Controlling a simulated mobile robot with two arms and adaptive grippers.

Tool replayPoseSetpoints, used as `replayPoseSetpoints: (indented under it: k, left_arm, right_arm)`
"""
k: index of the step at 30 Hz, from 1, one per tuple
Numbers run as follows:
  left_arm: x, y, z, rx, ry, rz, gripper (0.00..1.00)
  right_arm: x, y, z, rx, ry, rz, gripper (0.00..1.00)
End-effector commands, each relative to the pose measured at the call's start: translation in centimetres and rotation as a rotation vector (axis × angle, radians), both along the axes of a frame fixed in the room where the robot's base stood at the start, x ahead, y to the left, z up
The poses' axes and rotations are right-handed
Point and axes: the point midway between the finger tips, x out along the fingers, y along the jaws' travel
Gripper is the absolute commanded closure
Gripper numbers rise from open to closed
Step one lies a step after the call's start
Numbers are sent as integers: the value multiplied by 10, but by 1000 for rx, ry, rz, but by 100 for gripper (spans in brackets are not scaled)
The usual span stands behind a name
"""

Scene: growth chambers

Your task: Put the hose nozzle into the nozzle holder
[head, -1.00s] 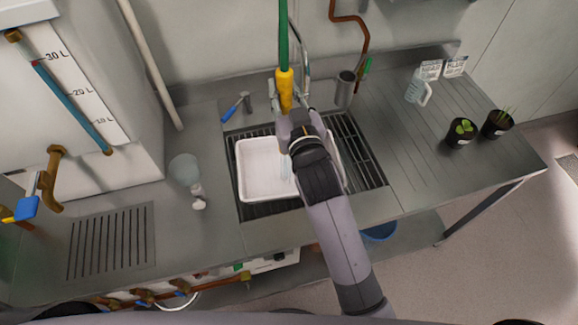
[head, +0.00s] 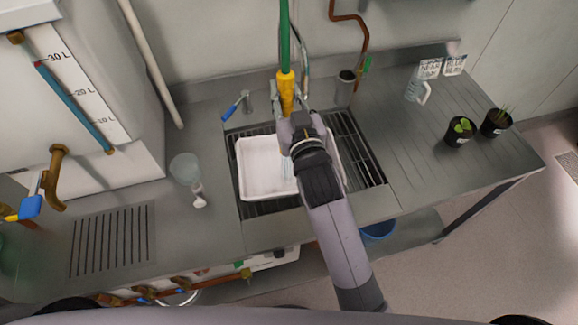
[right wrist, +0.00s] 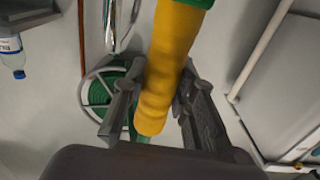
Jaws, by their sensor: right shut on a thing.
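The hose nozzle (head: 287,92) is yellow and hangs from a green hose (head: 284,38) above the back of the sink. My right gripper (head: 288,116) is shut on the nozzle; the right wrist view shows the yellow nozzle (right wrist: 168,72) between the two fingers (right wrist: 160,105). My left gripper is not in view.
A white tray (head: 250,178) sits on the black sink grate (head: 362,165). A faucet with a blue handle (head: 236,104) stands left of the nozzle. A clear beaker (head: 184,168) is on the left counter; a jug (head: 415,86) and potted plants (head: 460,132) are on the right.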

Motion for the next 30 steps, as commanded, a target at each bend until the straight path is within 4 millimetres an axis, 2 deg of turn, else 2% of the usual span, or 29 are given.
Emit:
replayPoseSetpoints:
  k: [5,30]
  left_arm:
    - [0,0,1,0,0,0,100]
    - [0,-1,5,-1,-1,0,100]
  right_arm:
    - [2,-5,2,0,-4,0,100]
    - [22,-69,1,-2,-5,0,100]
